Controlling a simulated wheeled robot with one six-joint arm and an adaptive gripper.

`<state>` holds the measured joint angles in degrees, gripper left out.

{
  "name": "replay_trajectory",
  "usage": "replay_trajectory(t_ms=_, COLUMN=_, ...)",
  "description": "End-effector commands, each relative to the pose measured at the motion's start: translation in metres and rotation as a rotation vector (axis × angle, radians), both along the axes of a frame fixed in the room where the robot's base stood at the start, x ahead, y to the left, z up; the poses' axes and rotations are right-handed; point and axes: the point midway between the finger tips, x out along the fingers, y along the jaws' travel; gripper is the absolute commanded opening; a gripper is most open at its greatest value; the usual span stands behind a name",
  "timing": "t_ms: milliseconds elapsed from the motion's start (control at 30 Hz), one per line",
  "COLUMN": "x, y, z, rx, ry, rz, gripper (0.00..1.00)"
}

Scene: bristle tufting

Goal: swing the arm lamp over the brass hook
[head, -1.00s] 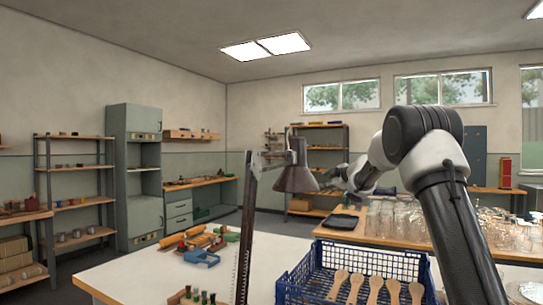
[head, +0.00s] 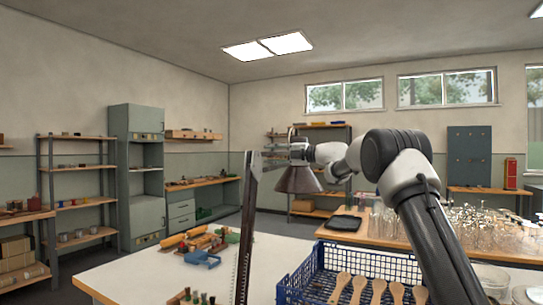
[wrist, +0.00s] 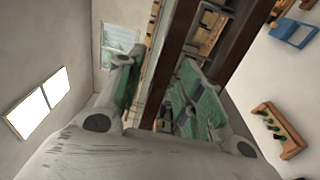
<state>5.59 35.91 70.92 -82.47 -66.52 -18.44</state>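The arm lamp has a dark bell-shaped shade (head: 299,180) and a tall dark arm (head: 246,225) at the worktable in the head view. My gripper (head: 297,150) is at the top of the shade, where its fingers are small and partly hidden. In the wrist view my gripper (wrist: 159,62) has its two fingers apart. A dark brown bar (wrist: 178,45), seemingly part of the lamp, passes between or behind them; I cannot tell whether they touch it. I cannot make out the brass hook in either view.
A blue crate (head: 312,287) with several wooden brush blanks stands at the table's front right. A blue holder (head: 202,260) and wooden rollers lie left of the lamp. Glassware (head: 480,225) stands on the bench at right. The white tabletop (head: 150,278) is clear at left.

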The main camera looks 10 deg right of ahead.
Motion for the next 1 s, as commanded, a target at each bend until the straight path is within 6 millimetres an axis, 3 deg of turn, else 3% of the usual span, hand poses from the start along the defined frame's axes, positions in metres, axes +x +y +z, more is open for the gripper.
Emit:
replay_trajectory(t_ms=333, x=0.003, y=0.005, z=0.000, rx=0.001, ry=0.001, rz=-0.001, gripper=0.35)
replay_trajectory(t_ms=533, x=0.003, y=0.005, z=0.000, rx=0.001, ry=0.001, rz=-0.001, gripper=0.00)
replay_trajectory(t_ms=833, x=0.002, y=0.003, z=0.000, rx=0.001, ry=0.001, rz=-0.007, gripper=0.00)
replay_trajectory(t_ms=1000, x=-0.005, y=-0.007, z=0.000, rx=0.000, ry=0.002, rz=-0.048, gripper=0.00)
